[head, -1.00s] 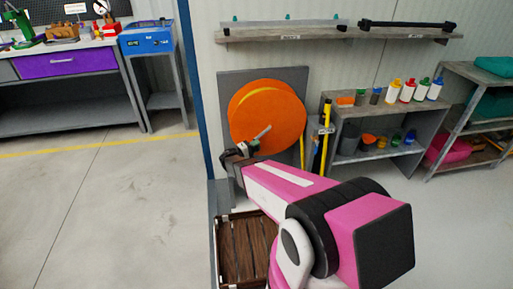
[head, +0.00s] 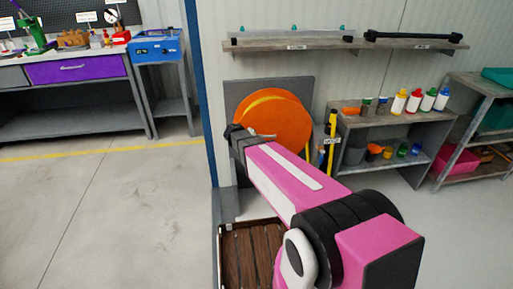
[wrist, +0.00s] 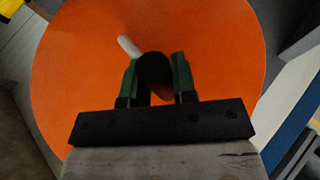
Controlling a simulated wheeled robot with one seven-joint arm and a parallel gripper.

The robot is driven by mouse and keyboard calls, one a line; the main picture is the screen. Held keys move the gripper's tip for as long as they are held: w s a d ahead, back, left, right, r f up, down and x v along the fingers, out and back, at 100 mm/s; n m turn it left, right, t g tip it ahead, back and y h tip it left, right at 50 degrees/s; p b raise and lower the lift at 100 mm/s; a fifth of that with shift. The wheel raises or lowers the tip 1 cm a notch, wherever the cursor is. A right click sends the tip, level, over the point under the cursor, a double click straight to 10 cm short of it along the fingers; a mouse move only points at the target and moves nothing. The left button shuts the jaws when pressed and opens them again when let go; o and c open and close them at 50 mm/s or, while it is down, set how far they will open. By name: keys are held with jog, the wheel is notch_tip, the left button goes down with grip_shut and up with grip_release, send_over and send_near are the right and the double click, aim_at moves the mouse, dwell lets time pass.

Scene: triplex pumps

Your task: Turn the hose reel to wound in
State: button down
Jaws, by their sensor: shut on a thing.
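The hose reel (head: 283,118) is a large orange disc with a yellow strip near its rim, mounted on a grey panel (head: 300,86) at the wall. My gripper (wrist: 157,80) is in front of the reel's face, its green-padded fingers shut on the dark, round-ended reel handle (wrist: 153,68). A pale rod (wrist: 129,46) shows beside the handle in the wrist view. In the head view my arm covers the lower part of the reel, and the fingers are hidden.
A wooden crate (head: 223,255) stands on the floor below my arm. A yellow and black upright item (head: 331,135) is right of the reel, beside a shelf (head: 400,117) with bottles and cups. A blue post (head: 199,90) stands left. The floor at left is clear.

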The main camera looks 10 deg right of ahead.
aim_at(285, 124)
jog(key=d+r+m+y, duration=0.3)
jog(key=d+r+y, duration=0.55)
jog(key=y, duration=0.35)
jog(key=d+f+m+y, duration=0.1)
jog(key=d+f+y, duration=0.2)
jog(key=d+y, duration=0.2)
jog(key=d+f+m+t+y, duration=0.1)
jog(key=d+f+y, duration=0.3)
jog(key=d+y, duration=0.2)
jog(key=shift+d+m, duration=0.3)
jog(key=shift+d, duration=0.7)
jog(key=shift+f, duration=0.15)
dwell(0.3)
jog(key=c, duration=0.9)
grip_release()
jog(key=shift+c, duration=0.2)
